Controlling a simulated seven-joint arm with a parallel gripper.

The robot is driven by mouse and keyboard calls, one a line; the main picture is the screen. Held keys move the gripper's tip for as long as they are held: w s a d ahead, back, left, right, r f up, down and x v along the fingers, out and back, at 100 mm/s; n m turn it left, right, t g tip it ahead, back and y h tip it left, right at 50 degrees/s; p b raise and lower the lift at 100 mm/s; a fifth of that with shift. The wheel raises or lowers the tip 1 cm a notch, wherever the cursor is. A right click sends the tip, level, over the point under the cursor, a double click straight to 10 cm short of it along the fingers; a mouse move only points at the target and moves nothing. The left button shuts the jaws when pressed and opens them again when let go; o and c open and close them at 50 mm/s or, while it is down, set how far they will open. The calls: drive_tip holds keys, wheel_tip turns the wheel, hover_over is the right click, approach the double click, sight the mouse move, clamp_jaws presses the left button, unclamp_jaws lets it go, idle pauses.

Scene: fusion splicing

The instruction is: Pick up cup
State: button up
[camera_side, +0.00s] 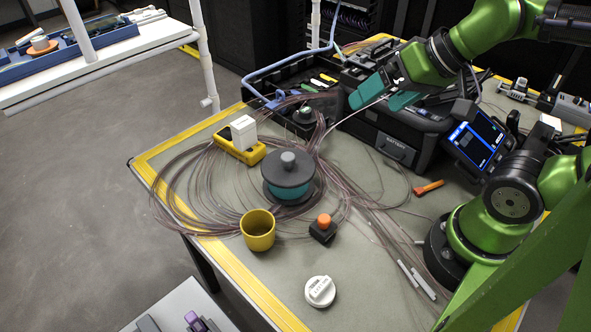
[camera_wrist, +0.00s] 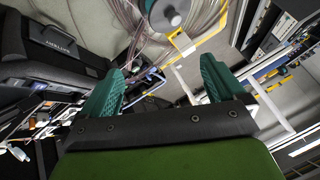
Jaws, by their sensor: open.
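A yellow cup (camera_side: 257,231) stands upright near the front left edge of the table in the side view, its open top facing up. I cannot make it out in the wrist view. My gripper (camera_side: 383,97) is above the black splicer case at the back of the table, far up and to the right of the cup. Its two teal fingers are spread apart with nothing held between them; they also show in the wrist view (camera_wrist: 162,95).
A teal spool with a dark lid (camera_side: 288,177) stands behind the cup among loose fibre coils. A black block with an orange knob (camera_side: 323,228) is right of the cup. A white round piece (camera_side: 320,291) lies in front. The black case (camera_side: 392,146) stands under my gripper.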

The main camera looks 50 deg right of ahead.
drive_tip(key=m+g+h, duration=0.1)
drive_tip(key=m+g, duration=0.2)
drive_tip(key=m, duration=2.6)
hover_over(251, 234)
drive_tip(key=s+d, duration=0.1)
drive_tip(key=s, duration=0.1)
wheel_tip(251, 234, down, 18)
drive_tip(key=shift+s+d+f, duration=0.15)
drive_tip(key=shift+s+a+x, duration=0.1)
drive_tip(key=shift+s+x, duration=0.05)
drive_tip(key=shift+x, duration=0.7)
drive_tip(key=shift+s+a+x, duration=0.1)
drive_tip(key=shift+s+x, duration=0.1)
drive_tip(key=shift+x, duration=0.7)
drive_tip(key=shift+s+a+x, duration=0.1)
drive_tip(key=shift+s+x, duration=0.05)
drive_tip(key=shift+x, duration=0.7)
drive_tip(key=shift+f, duration=0.2)
